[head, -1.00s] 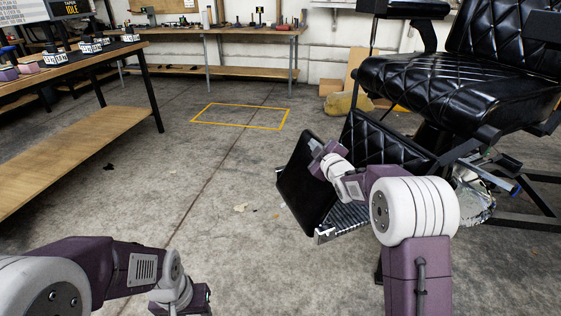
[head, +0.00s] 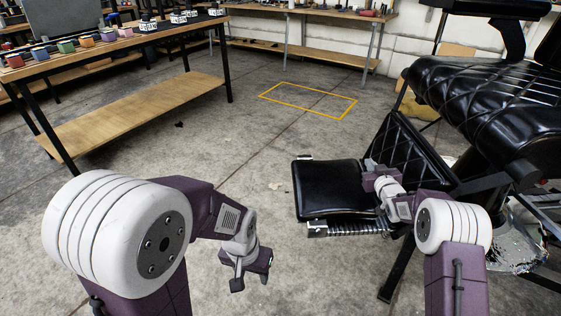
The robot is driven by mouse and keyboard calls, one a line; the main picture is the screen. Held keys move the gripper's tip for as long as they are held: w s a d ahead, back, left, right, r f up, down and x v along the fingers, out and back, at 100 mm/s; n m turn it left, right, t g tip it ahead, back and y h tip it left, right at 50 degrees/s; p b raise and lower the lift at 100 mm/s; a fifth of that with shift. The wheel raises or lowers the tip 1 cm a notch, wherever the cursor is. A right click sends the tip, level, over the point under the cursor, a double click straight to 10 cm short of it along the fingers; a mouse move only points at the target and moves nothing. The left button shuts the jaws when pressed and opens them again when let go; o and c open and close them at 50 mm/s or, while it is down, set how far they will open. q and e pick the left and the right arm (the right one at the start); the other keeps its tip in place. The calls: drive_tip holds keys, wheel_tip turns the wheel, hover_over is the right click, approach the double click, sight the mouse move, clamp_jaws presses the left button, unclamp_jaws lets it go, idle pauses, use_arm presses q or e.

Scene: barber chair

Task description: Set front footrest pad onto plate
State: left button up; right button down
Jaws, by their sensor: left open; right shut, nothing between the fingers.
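The front footrest pad (head: 328,188) is a black padded slab in the head view. It lies about flat on the metal footrest plate (head: 345,229), whose ribbed silver edge shows along the near side. Whether the pad is fully seated cannot be told. My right gripper (head: 380,178) is at the pad's right side, close to or touching it; it is shut and its fingertips are partly hidden. My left gripper (head: 250,272) is open and empty, pointing down above the floor, left of and nearer than the pad.
The black barber chair (head: 480,100) stands at right, with a quilted leg panel (head: 408,155) behind the plate. A long workbench (head: 120,45) with coloured blocks is at upper left. A yellow floor outline (head: 310,100) lies beyond. The middle floor is clear.

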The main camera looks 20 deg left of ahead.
use_arm(q)
drive_tip(key=shift+d+f+b, duration=0.3)
drive_tip(key=shift+d+f, duration=0.1)
drive_tip(key=shift+f, duration=0.05)
use_arm(e)
drive_tip(key=shift+w+d+f, duration=0.15)
drive_tip(key=shift+d+f, duration=0.2)
drive_tip(key=shift+f, duration=0.35)
drive_tip(key=shift+w+d+f, duration=0.1)
drive_tip(key=shift+d+f, duration=0.25)
drive_tip(key=shift+f, duration=0.3)
use_arm(q)
drive_tip(key=shift+r, duration=0.1)
use_arm(e)
drive_tip(key=shift+r, duration=0.1)
